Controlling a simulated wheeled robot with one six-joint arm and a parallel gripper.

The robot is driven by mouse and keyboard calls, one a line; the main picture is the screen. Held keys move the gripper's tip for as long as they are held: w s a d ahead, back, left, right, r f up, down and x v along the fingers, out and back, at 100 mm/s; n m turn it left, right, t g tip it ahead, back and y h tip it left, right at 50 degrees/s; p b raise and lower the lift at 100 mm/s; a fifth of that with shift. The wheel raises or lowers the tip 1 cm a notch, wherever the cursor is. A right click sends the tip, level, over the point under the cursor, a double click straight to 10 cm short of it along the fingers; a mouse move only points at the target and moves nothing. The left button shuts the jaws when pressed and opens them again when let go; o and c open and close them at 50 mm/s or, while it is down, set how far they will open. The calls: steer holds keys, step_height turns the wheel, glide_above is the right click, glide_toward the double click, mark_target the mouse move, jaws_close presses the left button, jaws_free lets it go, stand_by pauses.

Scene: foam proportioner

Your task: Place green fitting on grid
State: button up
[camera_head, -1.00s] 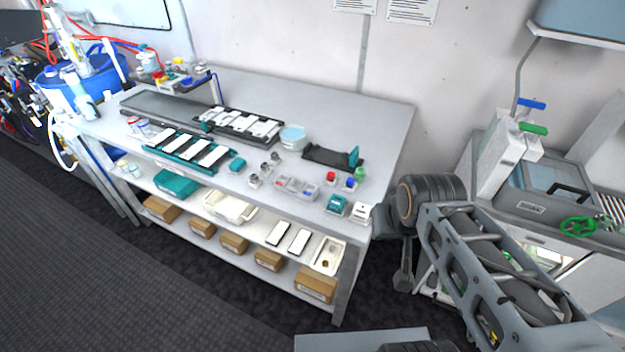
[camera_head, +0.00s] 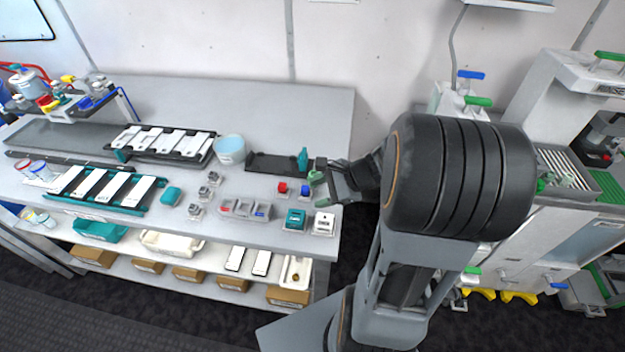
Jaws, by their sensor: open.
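The small green fitting (camera_head: 313,177) is near the right end of the workbench, behind the blue fitting (camera_head: 305,190) and right of the red fitting (camera_head: 282,188). My gripper (camera_head: 322,180) is open, reaching in from the right with its fingertips at the green fitting. I cannot tell whether the fitting is between the fingers or touching them. A slatted white grid (camera_head: 563,164) lies in a grey tray on the unit at the right. My arm hides part of that unit.
The grey workbench (camera_head: 300,112) holds a black tray (camera_head: 272,163) with a teal part, a white tub (camera_head: 229,150), and teal (camera_head: 295,219) and white (camera_head: 324,223) blocks near its front edge. The wall is close behind. A valve with a green handle (camera_head: 478,101) stands at the right unit.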

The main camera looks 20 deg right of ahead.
steer(key=w+d+f+m+t+h, duration=0.1)
steer(key=d+f+m+t, duration=0.15)
steer(key=d+m, duration=0.25)
steer(key=w+d+f+m+t, duration=0.1)
steer(key=w+d+m+t, duration=0.15)
steer(key=d+m, duration=0.25)
steer(key=m+t, duration=0.1)
glide_toward(314, 173)
steer(key=x, duration=0.4)
steer(key=shift+s+a+f, duration=0.2)
steer(key=shift+a+f, duration=0.05)
steer(key=shift+f, duration=0.05)
steer(key=shift+p+x, duration=0.95)
steer(key=shift+x, duration=2.1)
steer(key=shift+w+d+r, duration=0.1)
steer(key=shift+d, duration=0.05)
steer(key=shift+c, duration=0.5)
steer(key=c, duration=0.7)
steer(key=shift+o, duration=0.2)
